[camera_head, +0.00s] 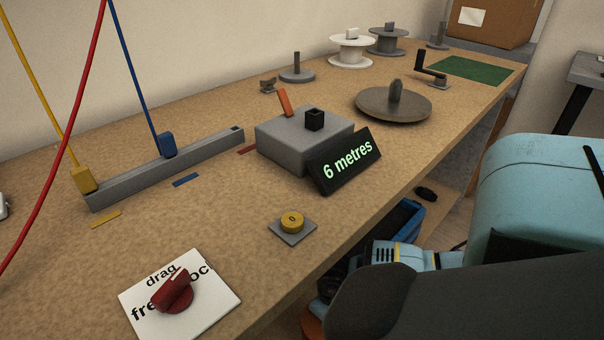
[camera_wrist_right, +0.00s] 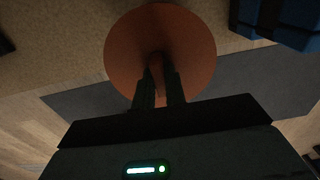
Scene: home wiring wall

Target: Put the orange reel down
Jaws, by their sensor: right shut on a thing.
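The orange reel (camera_wrist_right: 160,35) fills the top middle of the right wrist view, its round face towards the camera. My right gripper (camera_wrist_right: 160,82) is shut on the reel near its centre; the exact grip is dark and hard to make out. In the head view my right arm reaches down past the bench's front edge and hides the gripper. Only a small orange edge of the reel (camera_head: 311,325) shows there, at the bottom. Whether the reel touches anything beneath cannot be told. My left gripper is not in view.
A blue crate (camera_head: 405,222) stands below the bench; a blue thing (camera_wrist_right: 285,22) also shows in the wrist view, near a grey surface (camera_wrist_right: 255,82). On the bench are a grey block with a "6 metres" display (camera_head: 347,160), a yellow button (camera_head: 292,220) and a red drag knob (camera_head: 172,292).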

